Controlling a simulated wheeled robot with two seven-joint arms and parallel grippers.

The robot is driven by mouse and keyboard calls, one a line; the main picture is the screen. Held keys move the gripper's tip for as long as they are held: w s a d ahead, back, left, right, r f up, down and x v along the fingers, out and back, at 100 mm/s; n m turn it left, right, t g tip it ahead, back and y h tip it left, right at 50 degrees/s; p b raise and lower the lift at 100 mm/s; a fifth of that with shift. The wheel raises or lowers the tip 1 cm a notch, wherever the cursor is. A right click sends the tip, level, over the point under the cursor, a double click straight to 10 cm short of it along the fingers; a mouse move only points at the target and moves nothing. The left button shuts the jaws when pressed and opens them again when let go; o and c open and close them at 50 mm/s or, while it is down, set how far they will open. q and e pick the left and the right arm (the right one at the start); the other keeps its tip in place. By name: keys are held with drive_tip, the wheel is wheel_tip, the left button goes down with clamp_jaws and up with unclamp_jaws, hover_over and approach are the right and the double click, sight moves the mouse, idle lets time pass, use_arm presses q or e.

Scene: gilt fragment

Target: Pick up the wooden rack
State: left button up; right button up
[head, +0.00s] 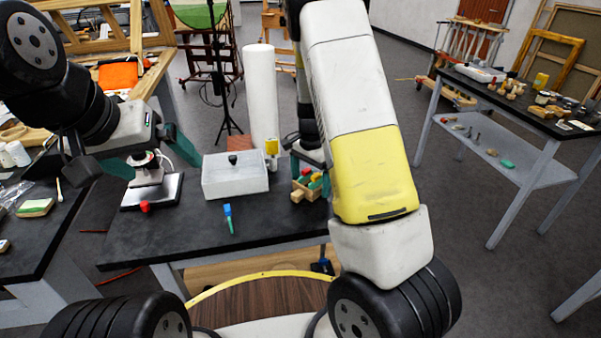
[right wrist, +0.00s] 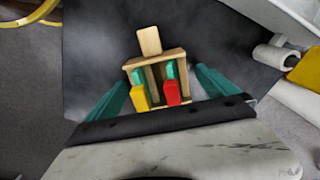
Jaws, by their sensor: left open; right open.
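The wooden rack (head: 315,191) is a small open wooden box holding green, red and yellow pieces. It stands on the black table near its right edge, partly hidden by my right arm. In the right wrist view the rack (right wrist: 155,78) lies ahead of and between the two teal fingers of my right gripper (right wrist: 160,92), with a gap on each side. My right gripper is open and holds nothing. It shows only partly in the head view (head: 306,160). My left gripper (head: 152,160) is open above a white device on a dark plate at the left.
A pale wooden block (right wrist: 149,41) is at the rack's edge. A grey-white box (head: 235,178) stands left of the rack, with a yellow-topped bottle (head: 272,150) and a white roll (head: 262,95) behind. A blue-and-green tool (head: 229,218) lies in front. The table's front right is clear.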

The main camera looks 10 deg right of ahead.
drive_tip(key=c, duration=1.4)
drive_tip(key=shift+c, duration=0.5)
drive_tip(key=shift+r, duration=0.15)
